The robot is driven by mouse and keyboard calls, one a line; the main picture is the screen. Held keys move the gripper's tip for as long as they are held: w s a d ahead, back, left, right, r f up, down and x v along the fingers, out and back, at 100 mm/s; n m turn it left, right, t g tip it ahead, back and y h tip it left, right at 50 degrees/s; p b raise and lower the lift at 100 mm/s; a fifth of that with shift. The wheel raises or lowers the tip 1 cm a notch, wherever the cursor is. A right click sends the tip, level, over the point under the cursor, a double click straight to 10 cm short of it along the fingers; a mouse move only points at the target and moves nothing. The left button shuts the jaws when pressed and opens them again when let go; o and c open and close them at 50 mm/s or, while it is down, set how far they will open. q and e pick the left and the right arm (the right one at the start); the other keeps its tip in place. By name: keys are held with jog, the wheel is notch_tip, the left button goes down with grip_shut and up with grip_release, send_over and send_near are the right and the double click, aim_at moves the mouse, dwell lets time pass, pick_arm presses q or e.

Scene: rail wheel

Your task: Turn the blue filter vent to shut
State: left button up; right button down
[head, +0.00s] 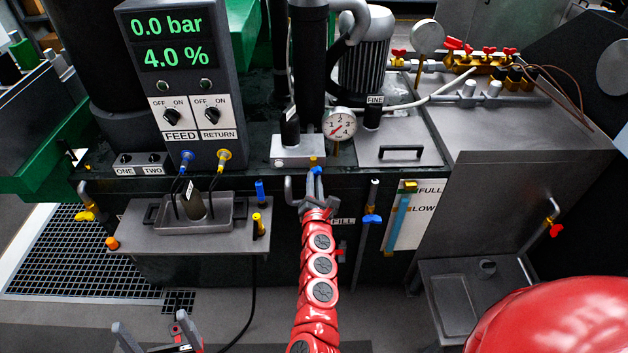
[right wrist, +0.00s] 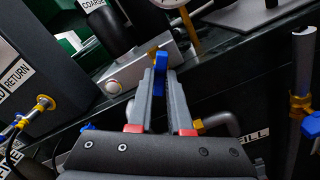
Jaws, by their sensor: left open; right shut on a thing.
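The blue filter vent (head: 316,170) is a small blue handle on a brass fitting, at the front of the grey filter block (head: 298,150). In the right wrist view the blue handle (right wrist: 161,62) stands between my fingertips, with brass showing just behind it. My right gripper (head: 315,178) reaches up from below and is shut on the blue handle; its fingers (right wrist: 160,85) hide the handle's lower part. My left gripper (head: 152,334) is open and empty at the bottom left, low above the floor and away from the vent.
A pressure gauge (head: 340,124) stands right of the block. A bent grey pipe (head: 294,190) is close to my right gripper's left side. Another blue-handled valve (head: 372,218) hangs to the right. The display panel (head: 178,55) reads 0.0 bar and 4.0 %. A tray (head: 228,213) sits at left.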

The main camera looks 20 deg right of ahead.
jog(key=shift+f+m+b, duration=0.15)
jog(key=shift+m+b, duration=0.15)
jog(key=shift+m, duration=1)
jog(key=shift+m, duration=0.5)
jog(key=shift+s+d+m, duration=0.1)
jog(key=shift+m, duration=1.6)
